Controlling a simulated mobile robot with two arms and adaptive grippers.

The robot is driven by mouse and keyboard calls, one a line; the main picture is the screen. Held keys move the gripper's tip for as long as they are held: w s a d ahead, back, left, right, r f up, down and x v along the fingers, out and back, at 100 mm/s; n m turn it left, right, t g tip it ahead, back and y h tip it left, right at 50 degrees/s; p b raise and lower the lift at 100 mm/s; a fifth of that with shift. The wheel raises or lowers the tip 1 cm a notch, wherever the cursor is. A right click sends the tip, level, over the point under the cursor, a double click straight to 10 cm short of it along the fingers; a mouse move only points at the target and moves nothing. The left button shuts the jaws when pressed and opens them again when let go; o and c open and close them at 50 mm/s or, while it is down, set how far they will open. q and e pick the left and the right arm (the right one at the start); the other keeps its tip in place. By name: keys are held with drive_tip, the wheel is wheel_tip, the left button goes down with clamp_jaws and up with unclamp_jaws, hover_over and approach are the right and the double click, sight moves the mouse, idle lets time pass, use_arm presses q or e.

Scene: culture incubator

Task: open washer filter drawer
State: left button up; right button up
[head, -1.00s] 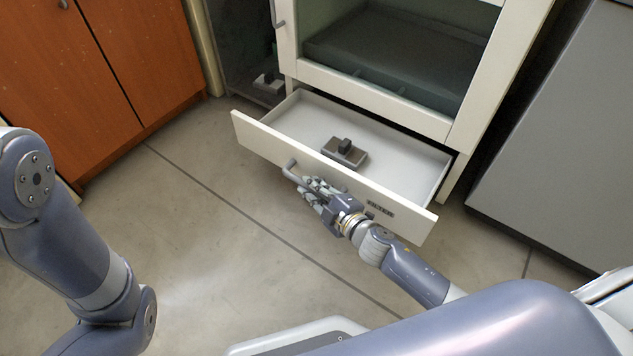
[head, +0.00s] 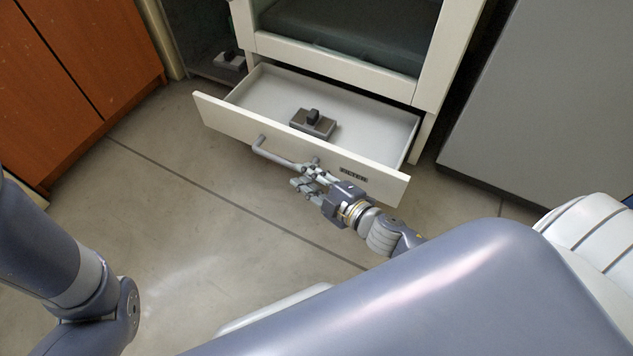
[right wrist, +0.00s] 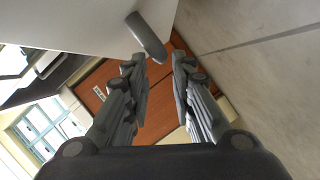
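The white filter drawer (head: 225,116) at the foot of the cabinet stands pulled out, its inside showing in the head view. Its front carries a dark label (head: 354,174) and a grey bar handle (head: 272,155). My right gripper (head: 303,179) is at the right end of the handle, in front of the drawer front. In the right wrist view the gripper (right wrist: 158,68) has its fingers apart with nothing between them; the handle's end (right wrist: 147,38) shows just beyond the fingertips. Whether they touch is unclear. My left gripper is out of view.
A grey block-like device (head: 313,123) lies in the drawer. The white cabinet (head: 330,68) rises behind it. A brown cupboard (head: 60,80) stands at left and a grey cabinet (head: 545,100) at right. The floor before the drawer is clear.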

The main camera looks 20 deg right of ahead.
drive_tip(key=shift+v, duration=1.8)
